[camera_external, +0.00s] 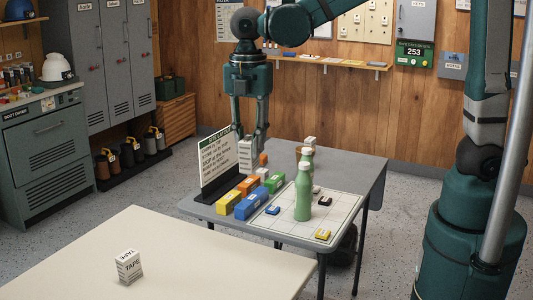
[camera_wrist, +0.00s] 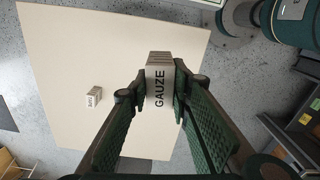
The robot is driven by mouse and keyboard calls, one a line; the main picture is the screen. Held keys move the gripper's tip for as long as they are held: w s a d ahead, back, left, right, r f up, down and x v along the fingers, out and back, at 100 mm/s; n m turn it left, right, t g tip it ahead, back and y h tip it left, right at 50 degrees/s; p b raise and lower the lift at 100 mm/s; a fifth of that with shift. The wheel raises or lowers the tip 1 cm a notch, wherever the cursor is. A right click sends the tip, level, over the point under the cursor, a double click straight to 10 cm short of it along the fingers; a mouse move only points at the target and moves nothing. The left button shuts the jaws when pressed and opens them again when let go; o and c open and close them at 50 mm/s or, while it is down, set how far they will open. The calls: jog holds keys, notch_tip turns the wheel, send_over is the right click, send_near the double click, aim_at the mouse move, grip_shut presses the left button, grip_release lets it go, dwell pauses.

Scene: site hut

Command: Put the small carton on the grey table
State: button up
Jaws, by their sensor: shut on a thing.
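My gripper (camera_external: 249,142) is shut on a small pale carton (camera_external: 246,147), marked GAUZE in the wrist view (camera_wrist: 158,88). The carton sits between the two green fingers (camera_wrist: 160,92). In the external view it appears against the far left of the grey table (camera_external: 365,169), beside the sign; its height over the table is hard to tell. Another small carton, marked TAPE (camera_external: 129,268), stands on the cream table (camera_external: 210,255). It also shows in the wrist view (camera_wrist: 94,97), left of the held carton, on the cream top (camera_wrist: 75,45).
A dark-framed sign (camera_external: 218,166) stands at the grey table's left edge. Several coloured blocks lie near it, including a blue one (camera_external: 250,206). A green bottle (camera_external: 303,190) stands on a pale gridded mat (camera_external: 338,212). The table's back right is clear.

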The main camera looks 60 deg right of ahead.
jog(key=w+d+r+m+p, duration=0.1)
jog(key=w+d+m, duration=0.1)
jog(key=w+d, duration=0.75)
jog(key=w+d+m, duration=0.2)
jog(key=w+d, duration=0.5)
jog(key=d, duration=0.6)
jog(key=w+d+r+m+p, duration=0.1)
jog(key=w+d+m, duration=0.1)
jog(key=w+d, duration=0.75)
jog(key=d+f+m, duration=0.2)
jog(key=d+m, duration=0.3)
jog(key=d, duration=3.8)
notch_tip(320, 180, down, 18)
jog(key=shift+d+f+p, duration=0.15)
jog(key=shift+d+p, duration=0.3)
jog(key=shift+f, duration=0.15)
jog(key=shift+f+b, duration=0.3)
jog(key=shift+f, duration=2.65)
